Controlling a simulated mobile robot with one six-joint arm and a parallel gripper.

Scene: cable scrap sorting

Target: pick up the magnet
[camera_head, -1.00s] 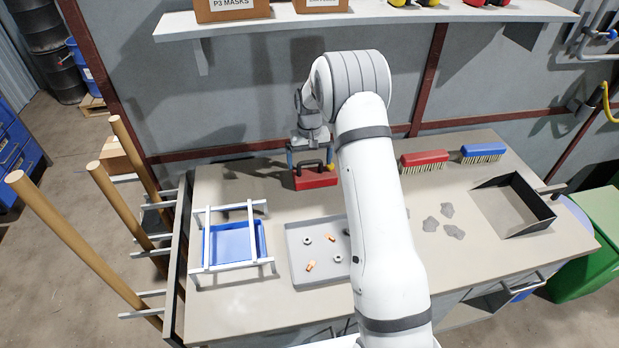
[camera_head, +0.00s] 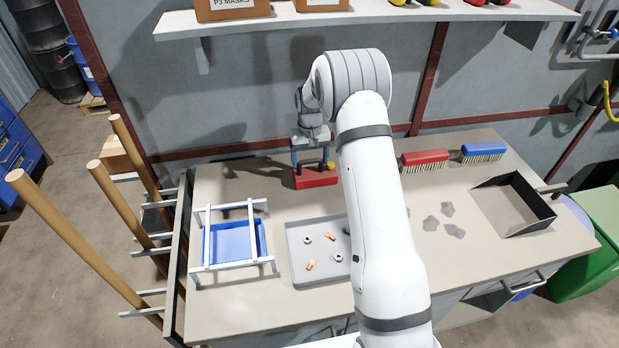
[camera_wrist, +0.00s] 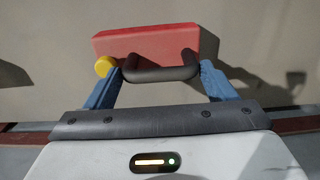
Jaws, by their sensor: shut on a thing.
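The magnet is a red block (camera_head: 317,178) with a dark handle and a yellow knob, near the back of the bench, left of my forearm. My gripper (camera_head: 311,163) is above it with its blue fingers down at the handle. In the wrist view the red block (camera_wrist: 146,42) lies beyond the fingertips, and the dark handle (camera_wrist: 160,74) spans between the blue fingers of my gripper (camera_wrist: 160,80). The gripper is shut on the handle. The magnet appears to rest on the bench; its underside is hidden.
A grey tray (camera_head: 298,272) with nuts and copper bits lies in front of the magnet. A white frame over a blue bin (camera_head: 228,243) stands left. Red (camera_head: 425,158) and blue (camera_head: 483,150) brushes, grey scraps (camera_head: 431,223) and a dark-walled pan (camera_head: 548,222) are right.

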